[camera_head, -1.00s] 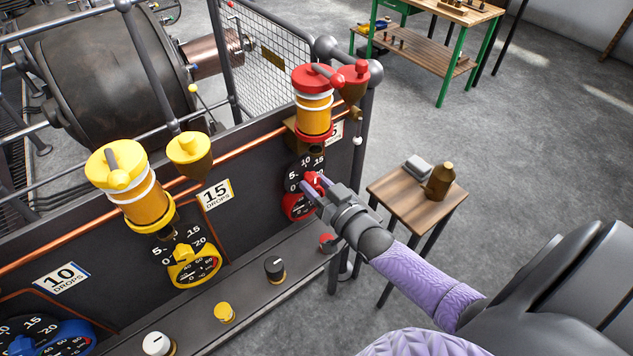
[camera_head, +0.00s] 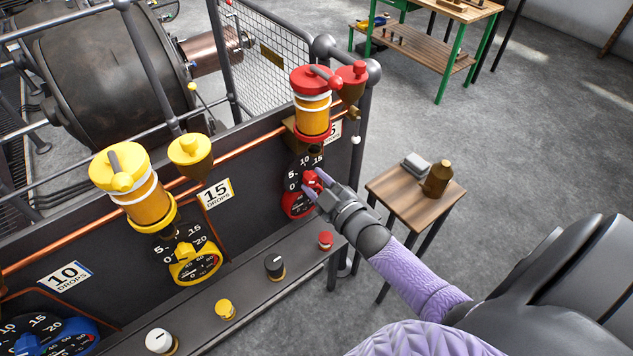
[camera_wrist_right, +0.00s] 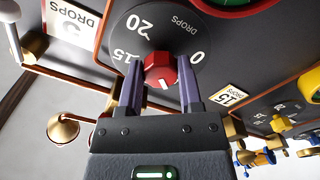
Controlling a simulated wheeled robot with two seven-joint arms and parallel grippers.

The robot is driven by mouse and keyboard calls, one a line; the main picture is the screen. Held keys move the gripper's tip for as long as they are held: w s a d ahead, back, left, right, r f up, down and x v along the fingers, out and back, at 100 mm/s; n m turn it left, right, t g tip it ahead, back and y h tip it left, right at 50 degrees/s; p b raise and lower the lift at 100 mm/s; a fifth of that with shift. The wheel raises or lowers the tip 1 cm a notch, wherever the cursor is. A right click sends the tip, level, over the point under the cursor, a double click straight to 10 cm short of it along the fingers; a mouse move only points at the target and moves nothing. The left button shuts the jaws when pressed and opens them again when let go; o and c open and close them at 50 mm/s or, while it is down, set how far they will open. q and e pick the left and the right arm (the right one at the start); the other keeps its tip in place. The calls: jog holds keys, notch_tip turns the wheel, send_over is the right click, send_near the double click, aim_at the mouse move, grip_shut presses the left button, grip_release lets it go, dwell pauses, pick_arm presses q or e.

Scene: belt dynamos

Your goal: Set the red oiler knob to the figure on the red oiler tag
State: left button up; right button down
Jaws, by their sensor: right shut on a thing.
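The red oiler knob (camera_wrist_right: 160,70) sits on the dark red oiler dial (camera_wrist_right: 150,28). My right gripper (camera_wrist_right: 162,68) is shut on this knob, one finger on each side. In the wrist view, upside down, the knob's white mark points down towards my gripper; the figures there are hidden, while 0, 15 and 20 show. In the head view my right gripper (camera_head: 315,184) covers part of the dial (camera_head: 303,164). The red oiler tag (camera_head: 335,132) is partly hidden behind the red oiler (camera_head: 313,108); in the wrist view the tag (camera_wrist_right: 70,25) appears to read 5 drops. My left gripper is out of view.
A yellow dial (camera_head: 192,254) and a blue one (camera_head: 55,338) lie left on the panel, with tags 15 (camera_head: 216,194) and 10 (camera_head: 63,275). Small knobs, including a red one (camera_head: 325,240), line the ledge below. A small table (camera_head: 416,205) stands right.

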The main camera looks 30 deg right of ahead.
jog(key=shift+n, duration=0.5)
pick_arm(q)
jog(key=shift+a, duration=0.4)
pick_arm(e)
jog(key=shift+n, duration=0.4)
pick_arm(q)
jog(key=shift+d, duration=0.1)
pick_arm(e)
jog(key=shift+c, duration=2.1)
grip_release()
jog(key=shift+o, duration=0.8)
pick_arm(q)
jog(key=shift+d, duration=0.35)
